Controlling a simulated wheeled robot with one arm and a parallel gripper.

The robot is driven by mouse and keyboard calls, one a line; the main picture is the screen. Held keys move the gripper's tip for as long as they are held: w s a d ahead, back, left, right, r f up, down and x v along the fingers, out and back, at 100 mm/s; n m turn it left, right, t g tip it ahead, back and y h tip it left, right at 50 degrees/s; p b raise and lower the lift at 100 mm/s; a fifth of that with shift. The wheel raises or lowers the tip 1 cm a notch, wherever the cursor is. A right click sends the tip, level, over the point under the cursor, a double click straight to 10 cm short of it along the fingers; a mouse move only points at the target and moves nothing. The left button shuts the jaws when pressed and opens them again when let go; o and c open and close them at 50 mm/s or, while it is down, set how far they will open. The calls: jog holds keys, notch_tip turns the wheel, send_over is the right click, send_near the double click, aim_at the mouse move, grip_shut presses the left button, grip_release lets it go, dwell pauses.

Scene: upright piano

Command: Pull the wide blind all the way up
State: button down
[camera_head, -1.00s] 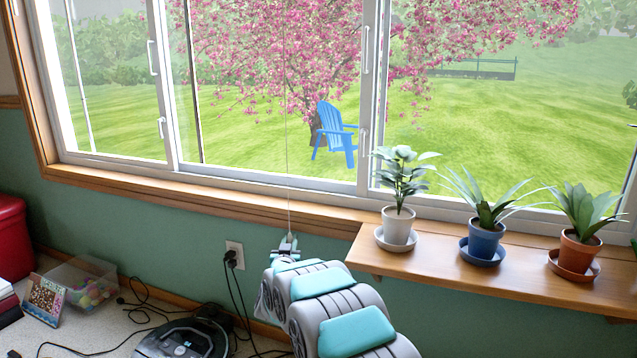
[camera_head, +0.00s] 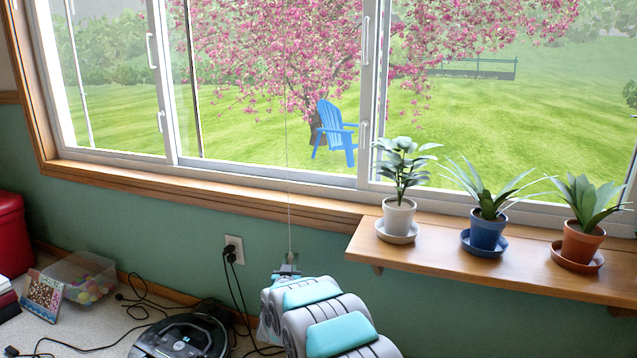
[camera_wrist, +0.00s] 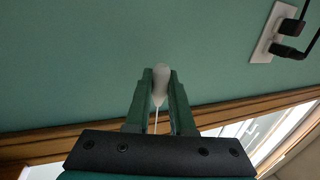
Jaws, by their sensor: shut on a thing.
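The wide blind itself does not show; the window panes in view are uncovered and the window top is cut off. A thin pull cord (camera_head: 288,190) hangs nearly straight down in front of the window and wall to my gripper (camera_head: 288,270). In the wrist view, my gripper (camera_wrist: 161,76) is shut on a small whitish cord knob (camera_wrist: 160,86), with the cord running from it between the two dark green fingers.
A wooden shelf (camera_head: 440,266) with three potted plants juts out at the right. A wall outlet (camera_head: 234,249) with plugs and hanging cables is left of my gripper. A robot vacuum (camera_head: 182,337) and a clear bin (camera_head: 80,277) stand on the floor.

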jog(key=shift+f, duration=0.15)
notch_tip(320, 180, down, 9)
jog(key=b, duration=0.1)
dwell(0.5)
jog(key=c, duration=0.6)
grip_release()
jog(key=shift+r, duration=0.2)
jog(key=shift+s, duration=0.15)
jog(key=shift+s+a, duration=0.1)
jog(key=shift+s, duration=2.3)
